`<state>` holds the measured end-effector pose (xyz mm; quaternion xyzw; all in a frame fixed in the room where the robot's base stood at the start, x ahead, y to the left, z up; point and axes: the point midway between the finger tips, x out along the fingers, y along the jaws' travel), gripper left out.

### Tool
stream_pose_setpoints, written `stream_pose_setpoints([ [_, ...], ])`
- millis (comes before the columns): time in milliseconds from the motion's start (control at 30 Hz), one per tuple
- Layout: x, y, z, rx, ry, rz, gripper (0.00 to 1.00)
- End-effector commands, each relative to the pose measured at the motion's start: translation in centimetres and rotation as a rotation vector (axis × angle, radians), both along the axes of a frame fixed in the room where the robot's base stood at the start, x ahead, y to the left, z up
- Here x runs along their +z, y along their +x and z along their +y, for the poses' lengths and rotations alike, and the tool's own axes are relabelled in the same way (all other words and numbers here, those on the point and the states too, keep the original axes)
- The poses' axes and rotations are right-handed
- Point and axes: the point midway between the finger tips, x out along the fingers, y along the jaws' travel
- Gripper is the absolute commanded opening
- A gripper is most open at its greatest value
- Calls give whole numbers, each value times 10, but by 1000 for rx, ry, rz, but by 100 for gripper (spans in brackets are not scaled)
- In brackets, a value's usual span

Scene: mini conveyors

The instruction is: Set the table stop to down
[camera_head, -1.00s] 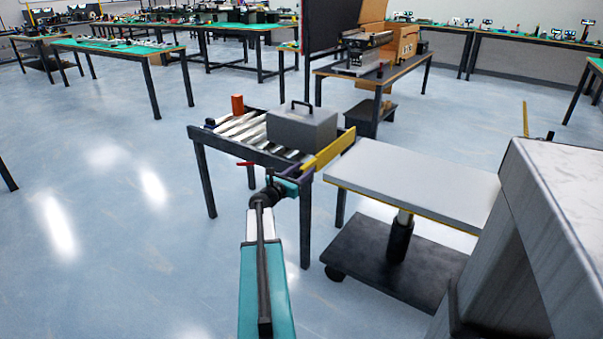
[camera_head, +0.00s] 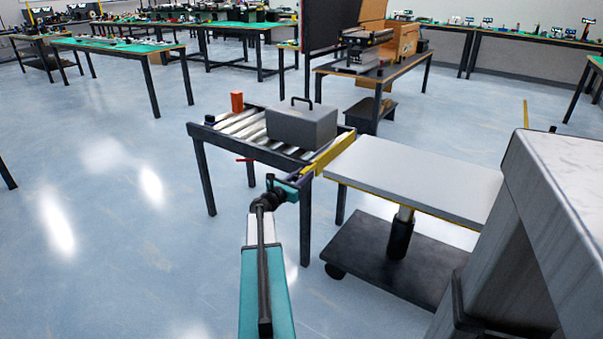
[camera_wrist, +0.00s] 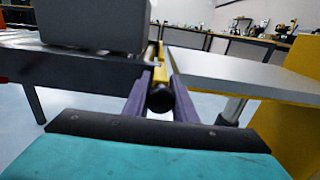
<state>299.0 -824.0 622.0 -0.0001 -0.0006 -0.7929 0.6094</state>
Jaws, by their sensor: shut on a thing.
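The table stop is a yellow bar (camera_head: 335,151) along the right end of the small roller conveyor (camera_head: 203,134), beside the grey-topped cart. Its top edge sits low, close to the level of the conveyor frame. In the wrist view the yellow bar (camera_wrist: 160,70) runs away from me, with a round black knob (camera_wrist: 160,97) at its near end. My gripper (camera_head: 300,178) is at the near end of the bar. In the wrist view its purple fingers (camera_wrist: 160,105) lie on both sides of the knob, shut on it.
A red lever (camera_head: 245,160) sticks out from the conveyor's near side. The grey-topped cart (camera_head: 415,175) stands close to the right. Open floor lies to the left.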

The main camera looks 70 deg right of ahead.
Motion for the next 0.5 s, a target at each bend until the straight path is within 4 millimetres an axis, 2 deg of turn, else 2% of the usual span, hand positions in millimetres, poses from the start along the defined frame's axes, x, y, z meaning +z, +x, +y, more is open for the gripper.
stream_pose_setpoints([
  [33,-14,3,0,5,3,0,0],
  [167,-27,3,0,6,2,1,0],
  [500,-28,4,0,8,1,0,0],
])
